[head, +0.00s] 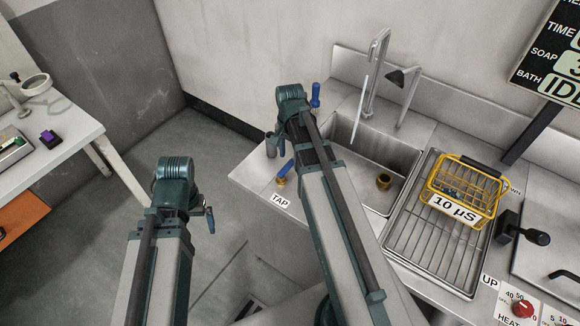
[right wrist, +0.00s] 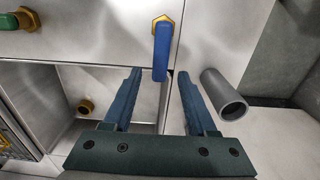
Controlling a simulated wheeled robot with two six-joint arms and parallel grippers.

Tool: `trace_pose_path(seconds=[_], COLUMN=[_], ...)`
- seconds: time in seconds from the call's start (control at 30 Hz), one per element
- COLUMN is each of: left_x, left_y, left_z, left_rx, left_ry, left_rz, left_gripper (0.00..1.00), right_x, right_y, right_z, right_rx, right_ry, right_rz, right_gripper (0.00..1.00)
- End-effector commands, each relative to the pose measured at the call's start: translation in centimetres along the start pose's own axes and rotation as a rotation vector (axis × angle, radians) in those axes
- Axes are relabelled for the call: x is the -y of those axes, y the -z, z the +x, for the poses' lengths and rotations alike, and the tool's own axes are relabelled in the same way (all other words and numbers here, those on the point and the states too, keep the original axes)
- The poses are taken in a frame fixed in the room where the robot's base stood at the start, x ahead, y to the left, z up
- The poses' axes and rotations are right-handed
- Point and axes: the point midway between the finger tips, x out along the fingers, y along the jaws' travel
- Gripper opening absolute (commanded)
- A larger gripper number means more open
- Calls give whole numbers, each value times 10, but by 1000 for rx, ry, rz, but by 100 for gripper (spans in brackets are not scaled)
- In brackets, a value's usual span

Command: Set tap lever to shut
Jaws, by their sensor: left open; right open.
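The tap lever is a blue handle on a brass hex base. In the head view my right forearm hides most of this gripper. My left gripper (head: 208,218) is open, mostly hidden by its arm, left of the counter and away from the lever.
A grey tube (right wrist: 225,95) stands close beside the right finger. A green lever (right wrist: 13,21) is at the wrist view's left. The sink (head: 400,155) has a tall faucet (head: 378,60). A yellow basket (head: 466,178) sits on the drain rack (head: 440,255). Floor is clear at left.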

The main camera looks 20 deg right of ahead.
Motion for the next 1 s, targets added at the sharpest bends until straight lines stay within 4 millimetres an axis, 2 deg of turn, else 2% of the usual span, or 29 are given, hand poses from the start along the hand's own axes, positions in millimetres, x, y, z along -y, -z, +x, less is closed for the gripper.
trace_pose_path(seconds=[0.03,0.17,0.53,0.83,0.87,1.0], left_x=[-1,-2,-2,-2,-2,-2], left_y=[1,1,2,2,2,2], left_z=[13,23,25,25,25,25], left_rx=[0,0,0,0,0,0], left_ry=[0,0,0,0,0,0], left_rz=[0,0,0,0,0,0], left_gripper=[100,100,100,100,100,100], right_x=[0,0,0,0,0,0], right_y=[0,0,0,0,0,0], right_z=[13,24,25,25,25,25], right_rx=[0,0,0,0,0,0], right_ry=[0,0,0,0,0,0], right_rz=[0,0,0,0,0,0], right_gripper=[57,57,57,4,0,0])
